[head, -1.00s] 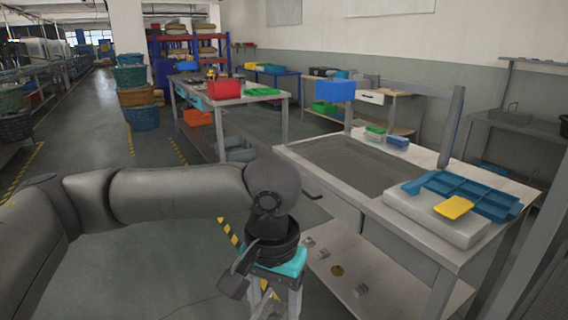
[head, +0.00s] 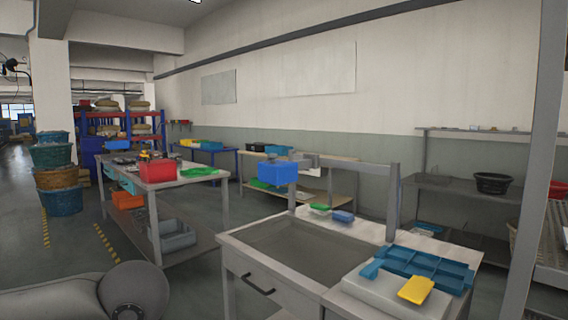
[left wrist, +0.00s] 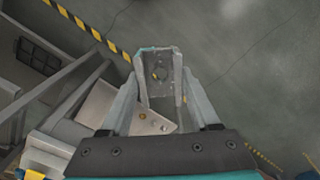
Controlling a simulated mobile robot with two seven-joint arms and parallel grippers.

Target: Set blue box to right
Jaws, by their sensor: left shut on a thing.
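A bright blue box (head: 277,173) stands out near the rear left post of the work table. A smaller blue box (head: 343,216) lies on the table's back ledge, right of a small green box (head: 319,208). I cannot tell which one the task names. My left gripper (left wrist: 160,85) shows only in the left wrist view. It is shut on a grey metal piece (left wrist: 160,57) with a round hole, held above the floor. No blue box is between its fingers. My right gripper is not in view.
The work table (head: 299,286) has a sunken grey basin (head: 310,247). On its right, a blue divided tray (head: 425,268) and a yellow item (head: 416,290) rest on a pale slab (head: 373,296). Posts rise at its back. A red bin (head: 158,171) stands on another table. Floor is open at left.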

